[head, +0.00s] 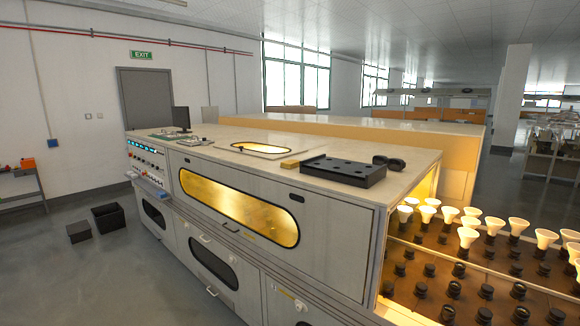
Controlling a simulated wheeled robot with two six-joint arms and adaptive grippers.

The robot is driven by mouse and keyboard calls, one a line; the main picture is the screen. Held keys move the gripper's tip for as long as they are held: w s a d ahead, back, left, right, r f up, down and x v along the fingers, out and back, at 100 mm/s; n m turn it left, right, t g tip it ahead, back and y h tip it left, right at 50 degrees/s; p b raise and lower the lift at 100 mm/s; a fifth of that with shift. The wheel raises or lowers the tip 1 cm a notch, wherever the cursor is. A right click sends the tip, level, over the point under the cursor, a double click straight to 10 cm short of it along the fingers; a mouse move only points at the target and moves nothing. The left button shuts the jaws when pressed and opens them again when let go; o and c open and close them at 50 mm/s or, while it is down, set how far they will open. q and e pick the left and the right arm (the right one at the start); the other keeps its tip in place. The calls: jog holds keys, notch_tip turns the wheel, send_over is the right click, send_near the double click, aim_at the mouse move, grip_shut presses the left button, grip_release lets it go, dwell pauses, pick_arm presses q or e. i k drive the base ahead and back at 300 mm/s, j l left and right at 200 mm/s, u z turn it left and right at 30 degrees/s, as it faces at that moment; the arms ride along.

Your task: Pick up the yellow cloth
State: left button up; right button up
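A small, flat, folded-looking yellow item (290,163), which appears to be the yellow cloth, lies on the pale top of the long grey cabinet (352,214). It sits just left of a black tray (343,170) with holes in its top, and right of a framed oval window (260,148) in the cabinet top. Its texture is too small to make out. Neither of my grippers is in the head view.
Black round objects (389,163) lie beyond the tray. A monitor (181,118) stands at the far left end. Lit bulbs (468,237) stand in sockets at the right. Two dark bins (108,217) (79,232) sit on the floor; floor left of the cabinet is mostly clear.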

aim_at(291, 164)
jog(key=i+j+z, duration=0.15)
jog(key=j+z, duration=0.2)
jog(key=j, duration=1.55)
jog(key=j+z, duration=0.3)
jog(key=j, duration=1.6)
jog(key=i+j+z, duration=0.1)
jog(key=i+j, duration=0.15)
jog(key=i+j+z, duration=0.15)
jog(key=j, duration=0.25)
jog(key=i+j+z, duration=0.1)
jog(key=i+j, duration=0.15)
jog(key=i+j+z, duration=0.1)
jog(key=j, duration=0.4)
jog(key=i+j+z, duration=0.25)
jog(key=i+j, duration=0.15)
jog(key=j, duration=0.4)
